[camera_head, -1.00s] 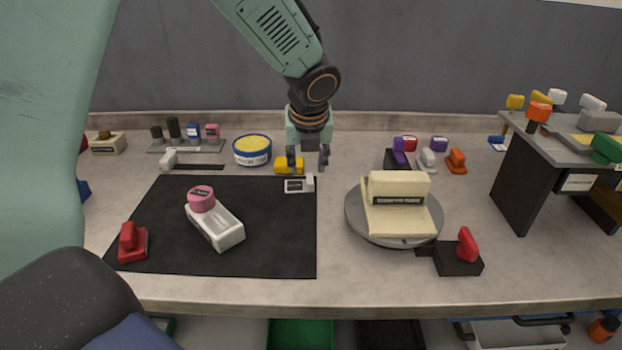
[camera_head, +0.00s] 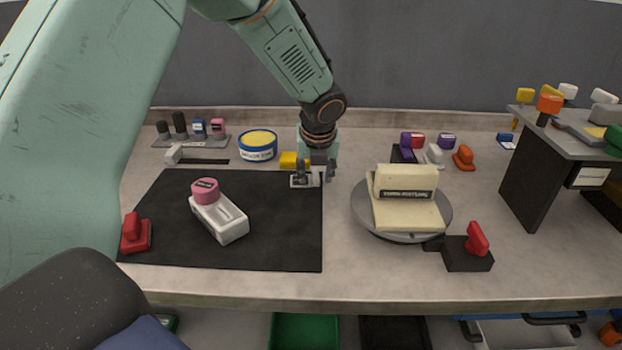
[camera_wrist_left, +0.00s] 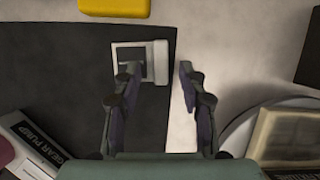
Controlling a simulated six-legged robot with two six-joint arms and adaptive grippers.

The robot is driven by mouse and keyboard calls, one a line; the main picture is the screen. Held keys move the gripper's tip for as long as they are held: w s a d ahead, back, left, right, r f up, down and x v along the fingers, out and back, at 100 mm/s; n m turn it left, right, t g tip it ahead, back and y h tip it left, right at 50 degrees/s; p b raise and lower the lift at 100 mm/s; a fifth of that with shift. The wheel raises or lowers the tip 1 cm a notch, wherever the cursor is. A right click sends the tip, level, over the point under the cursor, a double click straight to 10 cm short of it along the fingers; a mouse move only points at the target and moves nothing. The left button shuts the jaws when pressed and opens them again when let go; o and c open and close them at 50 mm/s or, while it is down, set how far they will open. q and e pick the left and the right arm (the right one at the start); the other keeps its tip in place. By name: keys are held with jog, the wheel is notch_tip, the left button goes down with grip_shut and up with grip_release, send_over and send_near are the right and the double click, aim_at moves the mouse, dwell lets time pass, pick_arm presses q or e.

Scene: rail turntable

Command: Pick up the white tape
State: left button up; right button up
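The white tape (camera_head: 316,180) appears to be the small white piece with a dark panel and a raised white end, at the mat's far right corner. In the wrist view the white tape (camera_wrist_left: 160,62) lies flat, its raised end between the two finger lines. My left gripper (camera_head: 315,172) is open, pointing down over it; it also shows in the wrist view (camera_wrist_left: 158,72). One finger overlaps the dark panel and the other is over bare table to the right. Contact cannot be told. My right gripper is not in view.
A yellow block (camera_head: 289,160) lies just behind the tape. A blue and yellow tin (camera_head: 257,151) stands behind left. A grey turntable (camera_head: 360,218) with a cream block is to the right. A white and pink device (camera_head: 220,220) lies on the black mat (camera_head: 280,245).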

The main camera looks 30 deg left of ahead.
pick_arm(q)
jog(key=c, duration=0.8)
